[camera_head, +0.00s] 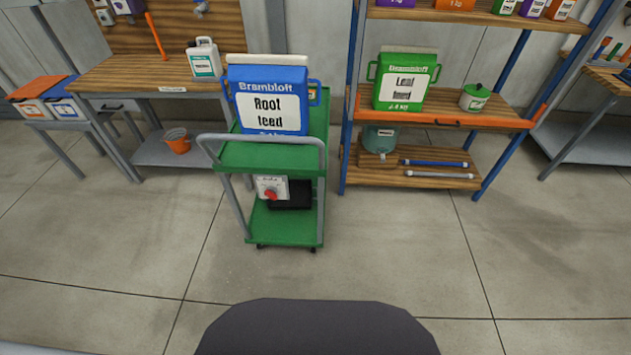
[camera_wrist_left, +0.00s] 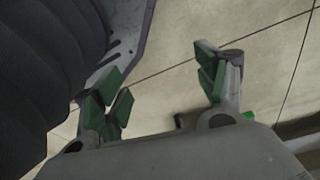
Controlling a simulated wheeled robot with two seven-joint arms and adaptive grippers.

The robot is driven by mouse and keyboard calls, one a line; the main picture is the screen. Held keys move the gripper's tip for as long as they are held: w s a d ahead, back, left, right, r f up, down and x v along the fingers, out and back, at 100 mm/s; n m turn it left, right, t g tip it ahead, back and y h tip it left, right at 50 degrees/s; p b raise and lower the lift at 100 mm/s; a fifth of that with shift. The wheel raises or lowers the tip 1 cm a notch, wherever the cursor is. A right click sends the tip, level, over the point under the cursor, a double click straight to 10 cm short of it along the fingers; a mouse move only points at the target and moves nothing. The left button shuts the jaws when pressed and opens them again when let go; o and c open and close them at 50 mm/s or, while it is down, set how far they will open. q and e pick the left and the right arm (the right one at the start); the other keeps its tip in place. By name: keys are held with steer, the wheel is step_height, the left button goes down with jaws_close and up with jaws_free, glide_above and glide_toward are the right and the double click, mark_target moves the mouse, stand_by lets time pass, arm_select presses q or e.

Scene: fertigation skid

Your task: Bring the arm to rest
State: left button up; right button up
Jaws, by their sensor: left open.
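My left gripper (camera_wrist_left: 160,92) shows in the left wrist view with its green-padded fingers spread wide. It is open and nothing is between the fingers. Bare floor (camera_wrist_left: 165,55) lies behind it. A dark ribbed part of my own body fills the left side of that view. Neither gripper shows in the head view. My right gripper is in neither view.
A green cart (camera_head: 270,156) with a blue Root feed container (camera_head: 270,72) stands ahead. A shelf rack (camera_head: 440,120) with a green container (camera_head: 404,62) is at the right, a wooden workbench (camera_head: 130,76) at the left. The floor before the cart (camera_head: 400,250) is clear.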

arm_select(q)
steer(key=s+a+r+p, duration=0.1)
steer(key=s+a+p, duration=0.1)
steer(key=s+p, duration=0.3)
steer(key=s+a+r+g+p, duration=0.1)
steer(key=s+a+p, duration=0.1)
steer(key=s+p, duration=0.4)
steer(key=s, duration=0.3)
steer(key=shift+a+r+y, duration=0.3)
steer(key=shift+r, duration=0.1)
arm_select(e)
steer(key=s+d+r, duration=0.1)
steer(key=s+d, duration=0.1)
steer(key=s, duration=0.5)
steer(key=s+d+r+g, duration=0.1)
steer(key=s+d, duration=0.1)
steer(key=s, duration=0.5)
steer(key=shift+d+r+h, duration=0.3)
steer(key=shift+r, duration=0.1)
